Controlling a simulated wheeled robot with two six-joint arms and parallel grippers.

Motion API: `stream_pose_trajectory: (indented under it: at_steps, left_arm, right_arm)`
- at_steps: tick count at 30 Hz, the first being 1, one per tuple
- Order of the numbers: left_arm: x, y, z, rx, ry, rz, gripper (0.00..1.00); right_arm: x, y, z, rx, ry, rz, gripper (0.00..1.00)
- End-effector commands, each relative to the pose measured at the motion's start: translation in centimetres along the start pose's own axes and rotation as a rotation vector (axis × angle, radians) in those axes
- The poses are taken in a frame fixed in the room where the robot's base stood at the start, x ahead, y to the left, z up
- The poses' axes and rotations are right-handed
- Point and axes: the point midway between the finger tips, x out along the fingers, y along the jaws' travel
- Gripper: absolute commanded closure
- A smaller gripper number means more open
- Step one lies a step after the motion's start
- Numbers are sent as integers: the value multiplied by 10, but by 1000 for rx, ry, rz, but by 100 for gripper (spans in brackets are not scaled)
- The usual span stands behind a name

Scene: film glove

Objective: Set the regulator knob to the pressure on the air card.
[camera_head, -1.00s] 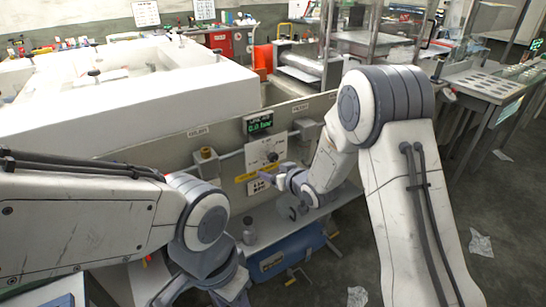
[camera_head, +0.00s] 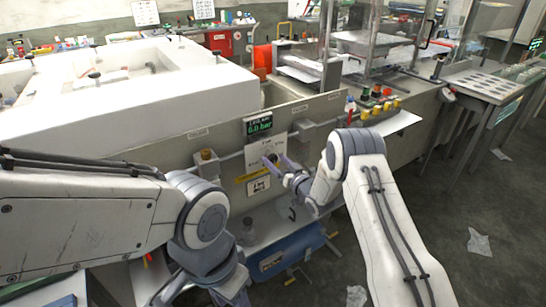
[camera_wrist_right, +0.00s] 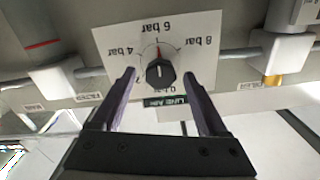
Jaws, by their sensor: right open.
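The black regulator knob (camera_wrist_right: 160,73) sits on a white dial plate (camera_wrist_right: 120,45) on the grey panel. In the right wrist view the plate's print is upside down, with 4, 6 and 8 bar readable. The knob's red mark points up to 6 bar. My right gripper (camera_head: 275,161) is open, its two fingers on either side of the knob without visible contact. The line air display (camera_head: 258,124) above the plate appears to read 6.0 bar. A small white card (camera_head: 258,186) hangs below a yellow strip; its print is too small to read. My left gripper is out of view.
A grey shelf (camera_head: 262,232) and a blue box (camera_head: 290,252) lie below.

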Motion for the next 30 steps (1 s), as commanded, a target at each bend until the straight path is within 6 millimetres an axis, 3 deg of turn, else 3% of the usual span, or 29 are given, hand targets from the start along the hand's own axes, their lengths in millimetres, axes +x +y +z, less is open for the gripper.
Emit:
stream_pose_trajectory:
  at_steps: [6,16,22,30]
  left_arm:
    - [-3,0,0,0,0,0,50]
    - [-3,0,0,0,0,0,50]
    - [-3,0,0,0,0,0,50]
    - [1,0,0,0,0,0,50]
  right_arm:
    - [18,0,0,0,-1,1,24]
    - [21,0,0,0,-1,1,24]
    - [21,0,0,0,-1,1,100]
    - [21,0,1,-20,-1,1,100]
